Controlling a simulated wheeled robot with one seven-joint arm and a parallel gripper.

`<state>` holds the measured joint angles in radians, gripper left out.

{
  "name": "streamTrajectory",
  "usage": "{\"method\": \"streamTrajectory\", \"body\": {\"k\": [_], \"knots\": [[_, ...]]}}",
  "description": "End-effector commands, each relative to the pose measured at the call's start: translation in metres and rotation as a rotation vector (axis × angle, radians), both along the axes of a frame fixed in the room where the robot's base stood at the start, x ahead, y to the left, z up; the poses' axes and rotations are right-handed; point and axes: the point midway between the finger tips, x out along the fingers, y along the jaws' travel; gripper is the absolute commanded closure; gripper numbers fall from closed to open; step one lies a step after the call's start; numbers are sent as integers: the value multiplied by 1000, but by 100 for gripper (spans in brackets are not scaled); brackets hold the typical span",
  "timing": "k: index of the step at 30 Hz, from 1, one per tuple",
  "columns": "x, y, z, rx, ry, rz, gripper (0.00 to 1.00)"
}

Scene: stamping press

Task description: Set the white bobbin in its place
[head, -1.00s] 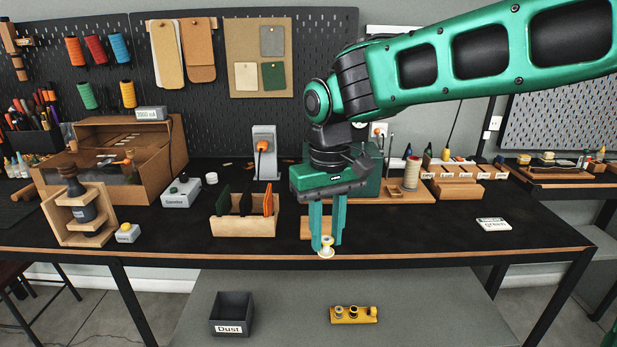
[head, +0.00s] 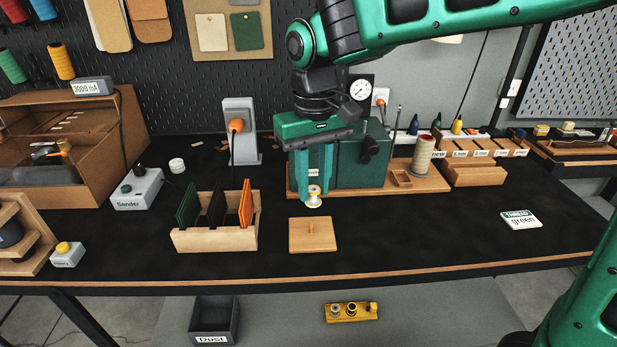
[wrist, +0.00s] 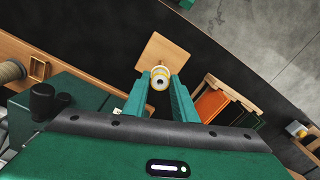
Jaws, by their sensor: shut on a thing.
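The white bobbin (head: 314,196), with yellowish thread, is held between the fingertips of my gripper (head: 316,187) above the table. It also shows between the fingertips in the wrist view (wrist: 160,78). My gripper is shut on it and points down. A square wooden plate (head: 299,243) with a short upright peg lies on the table; in the head view it appears just below and in front of the bobbin. The plate also shows beyond the fingertips in the wrist view (wrist: 158,50).
A wooden rack (head: 215,239) with upright coloured pads stands left of the plate. Behind my gripper is a green machine (head: 350,165) on a wooden base with a thread spool (head: 423,155). A yellow holder (head: 343,318) is on the lower shelf. The table is clear towards the thread card (head: 521,219).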

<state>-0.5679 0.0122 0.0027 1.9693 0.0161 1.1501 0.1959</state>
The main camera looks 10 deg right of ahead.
Motion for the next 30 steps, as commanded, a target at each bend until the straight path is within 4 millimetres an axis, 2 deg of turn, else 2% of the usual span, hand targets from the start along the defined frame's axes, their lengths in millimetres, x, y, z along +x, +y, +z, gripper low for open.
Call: {"method": "streamTrajectory", "body": {"k": [14,30], "knots": [[-2,6,1,0,0,47,100],[-3,5,-41,0,1,51,100]]}}
